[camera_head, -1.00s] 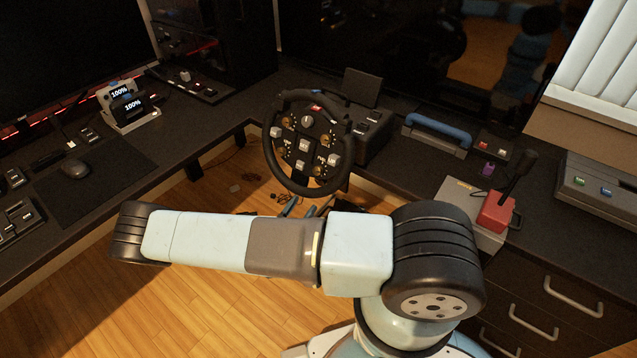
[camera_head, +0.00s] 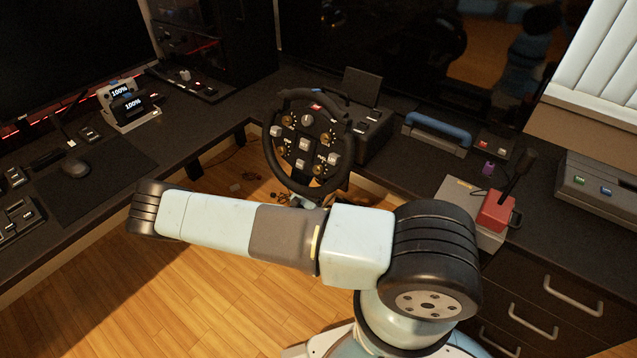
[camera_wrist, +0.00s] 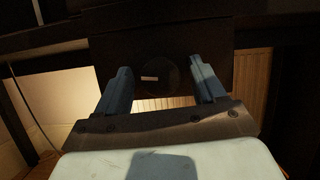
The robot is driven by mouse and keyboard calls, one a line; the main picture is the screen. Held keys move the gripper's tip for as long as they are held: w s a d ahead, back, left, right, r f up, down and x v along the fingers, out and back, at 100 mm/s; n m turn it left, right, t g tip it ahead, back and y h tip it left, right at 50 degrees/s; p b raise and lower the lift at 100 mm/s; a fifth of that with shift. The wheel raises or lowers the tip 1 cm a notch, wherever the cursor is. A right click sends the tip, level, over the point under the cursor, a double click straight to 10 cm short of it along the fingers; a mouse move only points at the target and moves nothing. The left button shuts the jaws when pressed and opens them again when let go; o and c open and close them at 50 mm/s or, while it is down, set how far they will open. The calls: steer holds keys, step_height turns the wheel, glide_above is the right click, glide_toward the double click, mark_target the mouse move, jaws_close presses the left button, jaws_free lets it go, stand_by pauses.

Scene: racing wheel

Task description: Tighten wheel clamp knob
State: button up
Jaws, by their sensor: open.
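The black racing wheel (camera_head: 305,143) with several buttons stands at the desk edge in the head view. In the wrist view, a dark round knob (camera_wrist: 160,80) with a short white mark is set on a dark panel beneath the desk. My gripper (camera_wrist: 160,68) is open, its two blue fingers appearing on the left and right of the knob. Nothing is held. The white mark lies almost level. I cannot tell whether the fingertips reach the knob's depth or touch it. In the head view my arm hides most of the gripper, and the knob does not show.
The black desk (camera_head: 200,122) wraps around the wheel. A red-based shifter (camera_head: 497,211) and a blue-handled device (camera_head: 437,135) stand to the right. A mouse (camera_head: 75,167) lies at left. Drawers (camera_head: 545,300) are at lower right. Wooden floor (camera_head: 170,285) is open at lower left.

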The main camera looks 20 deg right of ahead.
steer(key=shift+c, duration=0.4)
steer(key=c, duration=1)
steer(key=shift+m, duration=0.3)
steer(key=m+g+h, duration=0.1)
steer(key=m, duration=0.2)
steer(key=m+g, duration=0.2)
steer(key=m, duration=0.1)
steer(key=shift+a+h, duration=0.1)
steer(key=shift+h, duration=0.3)
steer(key=m+g, duration=0.1)
steer(key=m, duration=0.1)
steer(key=m+g, duration=0.1)
steer(key=m, duration=0.2)
steer(key=shift+g, duration=0.4)
steer(key=m, duration=0.2)
steer(key=m+g, duration=0.1)
steer(key=m, duration=0.1)
steer(key=shift+w+m+g, duration=0.1)
steer(key=shift+m+g, duration=0.2)
steer(key=shift+m, duration=0.1)
steer(key=shift+m+g+y, duration=0.5)
steer(key=shift+m+g, duration=0.2)
steer(key=shift+m, duration=1.3)
